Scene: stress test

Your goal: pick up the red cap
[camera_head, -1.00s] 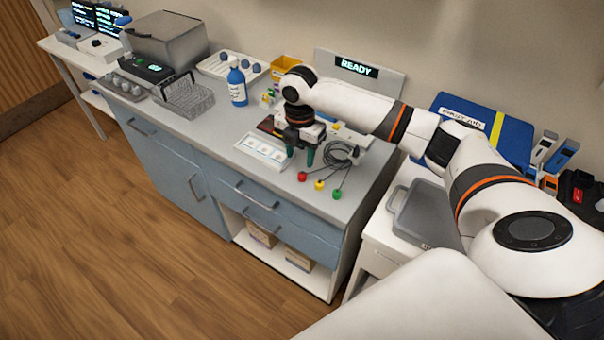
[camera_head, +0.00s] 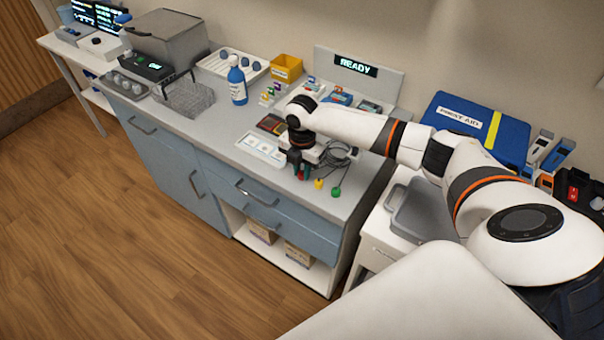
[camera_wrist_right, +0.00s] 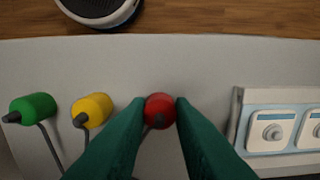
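The red cap (camera_wrist_right: 160,110) is a small round red knob on a dark cable, between the green fingertips of my right gripper (camera_wrist_right: 161,107) in the right wrist view. Both fingertips touch its sides. In the head view my right gripper (camera_head: 301,173) is low over the front of the counter, and the cap is mostly hidden by its fingers. A yellow cap (camera_wrist_right: 92,110) and a green cap (camera_wrist_right: 34,107) lie to the left in the wrist view, each on its own cable. My left gripper is not in view.
A white tray with square pads (camera_head: 253,148) lies just left of the gripper in the head view. The cable coil (camera_head: 343,152) is beside it. A blue bottle (camera_head: 236,82) stands further left. The counter's front edge is close.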

